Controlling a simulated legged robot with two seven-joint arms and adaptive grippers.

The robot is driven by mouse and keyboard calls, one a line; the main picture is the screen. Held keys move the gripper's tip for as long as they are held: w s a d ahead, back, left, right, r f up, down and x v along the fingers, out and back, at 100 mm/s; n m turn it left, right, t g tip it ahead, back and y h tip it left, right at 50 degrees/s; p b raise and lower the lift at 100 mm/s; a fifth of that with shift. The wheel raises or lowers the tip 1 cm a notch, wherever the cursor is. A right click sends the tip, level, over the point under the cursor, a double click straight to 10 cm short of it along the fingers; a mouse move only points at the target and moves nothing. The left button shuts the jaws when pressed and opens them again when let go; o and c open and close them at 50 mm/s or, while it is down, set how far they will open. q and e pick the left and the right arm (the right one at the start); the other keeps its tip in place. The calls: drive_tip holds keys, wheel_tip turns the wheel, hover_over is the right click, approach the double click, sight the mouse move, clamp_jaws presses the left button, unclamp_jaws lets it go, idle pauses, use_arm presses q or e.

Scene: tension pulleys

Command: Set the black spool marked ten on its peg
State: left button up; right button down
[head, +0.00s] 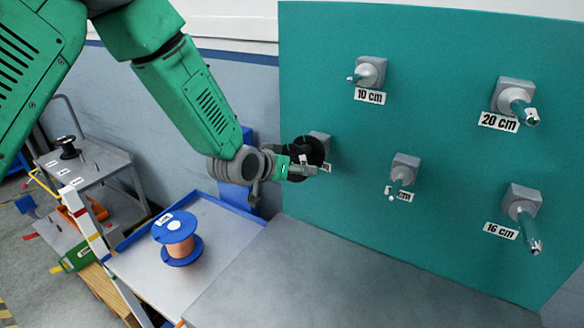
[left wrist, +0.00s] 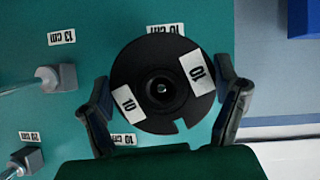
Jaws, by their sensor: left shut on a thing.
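The black spool (head: 311,149) is held by my left gripper (head: 290,168), in front of a grey peg base (head: 320,138) at the left of the green board. In the left wrist view the spool (left wrist: 146,68) faces me between the two fingers of the gripper (left wrist: 165,108), with two white "10" labels. A small bright spot shows in its centre hole; I cannot tell whether the peg is inside. The label by that base is mostly hidden behind the spool. Another peg (head: 369,73), labelled "10 cm", is above right and bare. My right gripper is not in view.
Other bare pegs on the board (head: 330,60) are a middle one (head: 403,170), a "20 cm" one (head: 515,100) and a "16 cm" one (head: 524,215). A blue spool of copper wire (head: 178,240) stands on the grey table below. Another black spool (head: 68,146) sits on a cart.

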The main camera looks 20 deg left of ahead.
use_arm(q)
drive_tip(key=shift+w, duration=0.15)
drive_tip(key=shift+w+d+f, duration=0.1)
drive_tip(key=shift+w+d, duration=0.05)
drive_tip(key=shift+w, duration=0.6)
drive_tip(key=o, duration=1.3)
drive_tip(key=shift+c, duration=0.2)
